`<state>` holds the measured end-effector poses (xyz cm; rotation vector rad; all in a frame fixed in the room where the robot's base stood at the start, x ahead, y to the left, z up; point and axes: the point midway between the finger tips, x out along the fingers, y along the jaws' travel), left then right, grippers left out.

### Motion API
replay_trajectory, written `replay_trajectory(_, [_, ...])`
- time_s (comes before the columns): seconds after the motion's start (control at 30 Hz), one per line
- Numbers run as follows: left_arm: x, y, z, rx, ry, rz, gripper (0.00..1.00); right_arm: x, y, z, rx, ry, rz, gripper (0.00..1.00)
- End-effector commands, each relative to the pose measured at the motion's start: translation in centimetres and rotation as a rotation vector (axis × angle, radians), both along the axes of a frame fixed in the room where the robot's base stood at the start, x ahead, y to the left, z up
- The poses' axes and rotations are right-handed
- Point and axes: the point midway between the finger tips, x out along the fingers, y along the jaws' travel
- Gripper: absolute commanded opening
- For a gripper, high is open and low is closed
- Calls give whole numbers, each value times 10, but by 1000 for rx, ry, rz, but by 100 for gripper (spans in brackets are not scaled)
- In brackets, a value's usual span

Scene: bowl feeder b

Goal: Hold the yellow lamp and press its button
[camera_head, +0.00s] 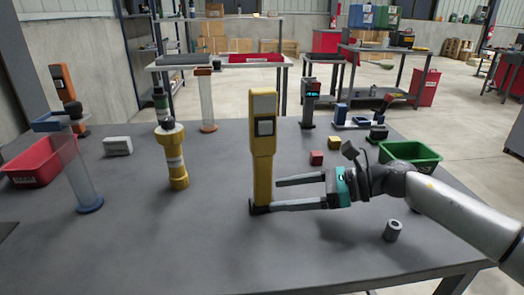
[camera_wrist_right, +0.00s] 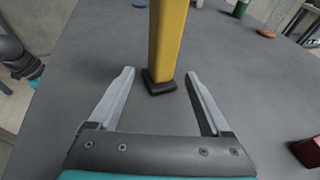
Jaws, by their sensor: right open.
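My right gripper (camera_head: 268,195) is open and low, close to the post's lower part. In the right wrist view the yellow post (camera_wrist_right: 168,40) rises between and just beyond the two spread fingertips (camera_wrist_right: 162,74), with gaps on both sides. A yellow torch-like object (camera_head: 176,165) with a dark head stands upright to its left. A grey-and-teal part, seemingly of my left arm, shows at the wrist view's left edge; its fingers are not visible.
A red bin (camera_head: 33,162) and a clear column on a blue base (camera_head: 89,205) stand at left. A green bin (camera_head: 410,153), a red cube (camera_head: 317,158), a yellow cube (camera_head: 334,142) and a grey cylinder (camera_head: 392,231) are at right. The front of the table is clear.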

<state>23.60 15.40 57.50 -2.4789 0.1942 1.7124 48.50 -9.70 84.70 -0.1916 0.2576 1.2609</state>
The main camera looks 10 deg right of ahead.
Motion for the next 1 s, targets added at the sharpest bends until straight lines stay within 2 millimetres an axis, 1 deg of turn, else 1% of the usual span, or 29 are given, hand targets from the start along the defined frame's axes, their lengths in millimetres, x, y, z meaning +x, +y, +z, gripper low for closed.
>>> replay_trajectory(0.03, [0, 0, 1, 0, -2, 0, 79, 2, 8, -1, 2, 0, 3, 82])
replay_trajectory(0.1, [1, 0, 2, -1, -4, 0, 79, 5, 16, -5, 2, 1, 2, 82])
replay_trajectory(0.3, [1, 0, 5, -2, -9, 1, 79, 10, 31, -10, 2, 2, 0, 82])
replay_trajectory(0.43, [1, 0, 6, -2, -10, 1, 79, 11, 36, -12, 0, 1, 0, 82])
replay_trajectory(0.7, [1, 0, 6, -2, -11, 1, 79, 11, 36, -12, 0, 1, 0, 82])
replay_trajectory(0.73, [1, 0, 6, -2, -11, 1, 79, 11, 36, -12, 0, 1, 0, 81])
replay_trajectory(0.77, [1, 0, 6, -2, -11, 1, 79, 11, 36, -12, 0, 1, 0, 77])
replay_trajectory(1.0, [1, 0, 6, -2, -10, 1, 79, 11, 36, -12, 0, 1, 0, 50])
